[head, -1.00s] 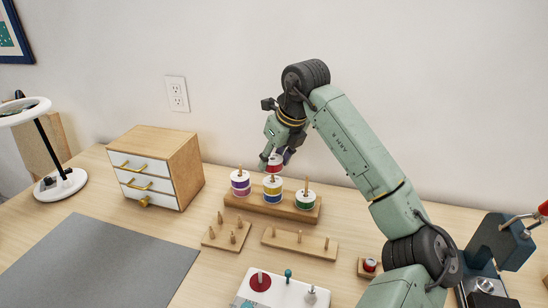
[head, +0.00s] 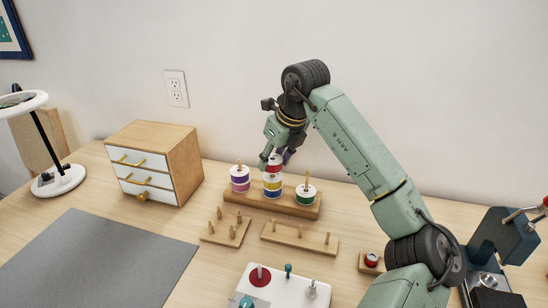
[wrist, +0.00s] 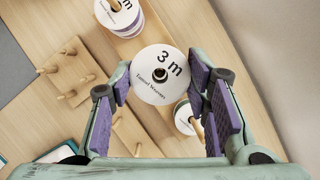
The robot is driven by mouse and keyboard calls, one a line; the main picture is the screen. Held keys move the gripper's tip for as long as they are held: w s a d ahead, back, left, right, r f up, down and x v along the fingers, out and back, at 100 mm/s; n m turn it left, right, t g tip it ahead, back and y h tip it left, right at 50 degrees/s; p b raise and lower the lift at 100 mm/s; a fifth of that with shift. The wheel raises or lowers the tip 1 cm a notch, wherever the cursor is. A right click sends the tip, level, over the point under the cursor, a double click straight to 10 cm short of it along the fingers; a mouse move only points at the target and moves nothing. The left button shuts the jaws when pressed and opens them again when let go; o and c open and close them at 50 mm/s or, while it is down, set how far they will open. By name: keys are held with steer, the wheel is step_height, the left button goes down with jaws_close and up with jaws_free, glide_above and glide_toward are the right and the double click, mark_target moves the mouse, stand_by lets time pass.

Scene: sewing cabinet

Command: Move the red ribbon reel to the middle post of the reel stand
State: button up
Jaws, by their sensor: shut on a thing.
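The red ribbon reel (head: 274,167), with white ends, is at the middle post of the wooden reel stand (head: 232,197), directly above the yellow and blue reels (head: 272,188). I cannot tell whether it touches the yellow reel or is still just above it. My gripper (head: 279,158) is shut on the red reel from above. In the wrist view, the reel's white top (wrist: 150,92) sits between my purple finger pads, with something brownish in its hole. A purple reel (head: 240,182) is on the left post and a green reel (head: 306,194) on the right post.
Two small peg boards (head: 226,232) (head: 300,238) lie in front of the stand. A white board (head: 275,298) with a red disc is nearer. A drawer cabinet (head: 155,165) stands left. A grey mat (head: 95,260) covers the left front.

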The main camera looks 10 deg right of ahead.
steer(key=shift+f+b, duration=0.5)
steer(key=shift+f, duration=0.1)
steer(key=o, duration=1.1)
steer(key=v, duration=1.2)
steer(key=shift+s+f, duration=0.15)
